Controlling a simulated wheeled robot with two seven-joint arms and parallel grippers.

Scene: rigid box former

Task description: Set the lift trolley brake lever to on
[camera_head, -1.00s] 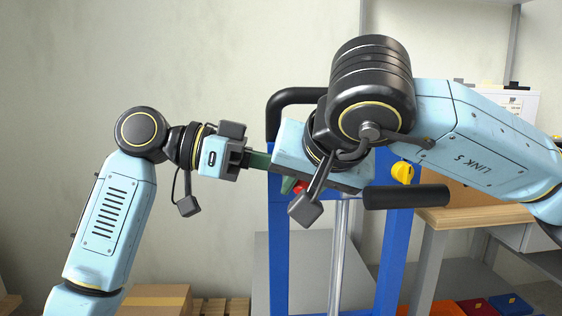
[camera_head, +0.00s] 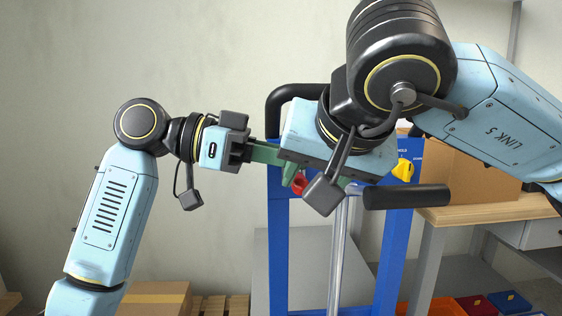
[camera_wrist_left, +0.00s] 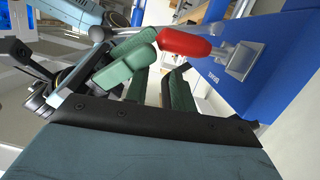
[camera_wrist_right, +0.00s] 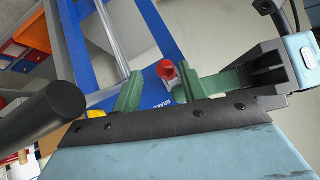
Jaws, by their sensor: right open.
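The brake lever's red grip (camera_head: 299,185) shows in the head view just under the green fingers, in front of the blue trolley frame (camera_head: 281,250). In the left wrist view the red grip (camera_wrist_left: 185,42) sticks out from a metal bracket (camera_wrist_left: 243,60) on a blue post. My right gripper (camera_wrist_right: 160,82) is open. In its wrist view, the red grip (camera_wrist_right: 166,69) appears between the two green fingertips; whether they touch it I cannot tell. My left gripper (camera_wrist_left: 159,80) has a gap between its green fingers and holds nothing visible. Its fingers are close beside the right gripper's.
A black handlebar (camera_head: 406,196) juts from the trolley near my right gripper. A yellow knob (camera_head: 404,170) sits on the blue frame. A wooden-topped bench (camera_head: 480,212) with a cardboard box (camera_head: 470,175) stands at right. A carton (camera_head: 155,298) lies low at left.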

